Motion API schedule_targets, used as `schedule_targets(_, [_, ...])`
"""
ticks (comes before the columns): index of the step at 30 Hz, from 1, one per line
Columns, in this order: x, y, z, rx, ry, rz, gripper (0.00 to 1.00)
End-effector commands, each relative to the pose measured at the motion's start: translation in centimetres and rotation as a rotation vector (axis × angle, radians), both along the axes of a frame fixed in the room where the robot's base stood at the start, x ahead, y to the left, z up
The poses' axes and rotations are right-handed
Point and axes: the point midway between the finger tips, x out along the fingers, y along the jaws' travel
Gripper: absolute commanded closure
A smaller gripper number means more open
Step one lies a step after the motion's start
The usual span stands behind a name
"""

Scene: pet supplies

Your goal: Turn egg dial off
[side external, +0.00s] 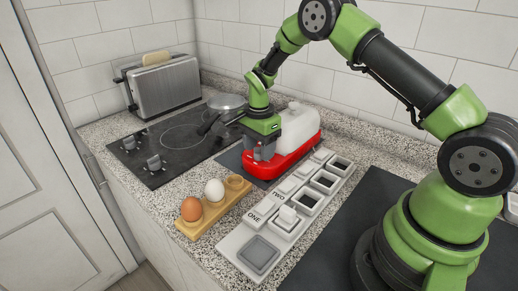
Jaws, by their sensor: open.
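A red egg cooker (283,166) with a translucent white lid (299,128) sits on a dark mat (231,157) in the middle of the counter. My gripper (262,155) points down at the cooker's near left end, with its fingers low against or just in front of the red body. The fingers are open. The dial is not visible; my gripper covers that end of the cooker. I cannot tell whether the fingers touch or surround the dial.
A wooden holder (213,212) carries a brown egg (191,209) and a white egg (215,190) in front. A pale panel (237,242) marked ONE and TWO lies to the right. A black hob (167,146) with a pan (226,102) and a toaster (165,86) stand left.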

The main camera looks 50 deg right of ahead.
Motion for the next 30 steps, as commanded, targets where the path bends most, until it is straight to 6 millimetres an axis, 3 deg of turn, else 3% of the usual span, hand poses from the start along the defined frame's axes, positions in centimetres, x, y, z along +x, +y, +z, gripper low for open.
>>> schedule_targets(11, [0.0,0.01,-0.89,0.0,-0.001,0.0,0.47])
schedule_targets(18, [0.01,0.01,-0.87,0.0,-0.001,0.001,0.97])
schedule_targets(23, [0.01,0.01,-0.86,0.0,-0.001,0.027,0.97])
schedule_targets(30, [0.01,0.02,-0.84,0.0,-0.001,0.275,0.97])
